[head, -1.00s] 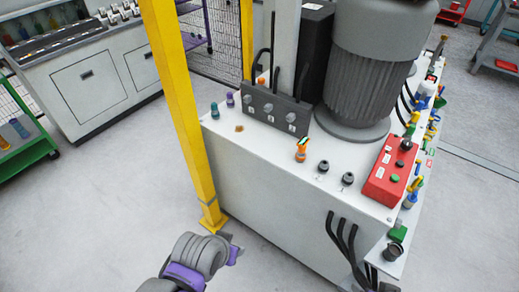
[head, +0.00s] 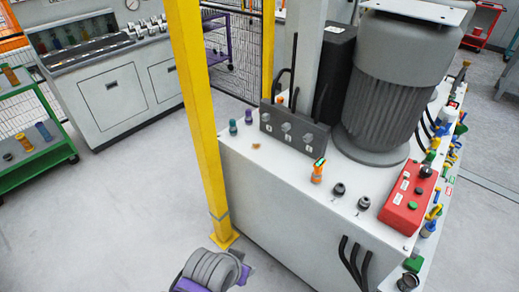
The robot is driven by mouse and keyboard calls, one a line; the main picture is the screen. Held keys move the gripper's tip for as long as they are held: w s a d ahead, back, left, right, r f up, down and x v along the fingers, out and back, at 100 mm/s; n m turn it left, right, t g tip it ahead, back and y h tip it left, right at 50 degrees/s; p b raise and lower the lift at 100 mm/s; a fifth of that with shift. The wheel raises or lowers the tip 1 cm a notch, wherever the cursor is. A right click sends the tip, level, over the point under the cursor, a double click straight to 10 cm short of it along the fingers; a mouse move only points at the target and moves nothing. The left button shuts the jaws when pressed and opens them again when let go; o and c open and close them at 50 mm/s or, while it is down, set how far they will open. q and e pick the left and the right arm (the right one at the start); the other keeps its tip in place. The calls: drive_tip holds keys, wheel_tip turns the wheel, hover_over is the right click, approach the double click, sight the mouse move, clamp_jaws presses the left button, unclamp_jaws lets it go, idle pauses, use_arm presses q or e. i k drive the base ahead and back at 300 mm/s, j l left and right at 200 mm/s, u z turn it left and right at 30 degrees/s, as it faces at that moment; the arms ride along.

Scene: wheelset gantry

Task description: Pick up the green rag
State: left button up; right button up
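I cannot make out a green rag for certain. A small green item (head: 413,264) sits on the low right edge of the white machine cabinet (head: 270,215), too small to identify. A green-topped orange item (head: 318,171) stands on the cabinet top. One of my arms, grey with purple parts, enters at the bottom left of centre, in front of the cabinet and yellow post. No gripper fingers show on it. My other arm is out of view.
A yellow post (head: 200,130) stands at the cabinet's left corner. A large grey motor (head: 392,85) and a red control box (head: 409,200) sit on the cabinet. A green cart (head: 35,165) and a grey console (head: 115,95) stand left. Floor between them is clear.

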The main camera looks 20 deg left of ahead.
sight(413, 265)
drive_tip(key=i+l+u, duration=0.2)
drive_tip(key=l, duration=0.35)
drive_tip(key=l+u, duration=0.2)
drive_tip(key=l, duration=0.3)
drive_tip(key=i, duration=0.45)
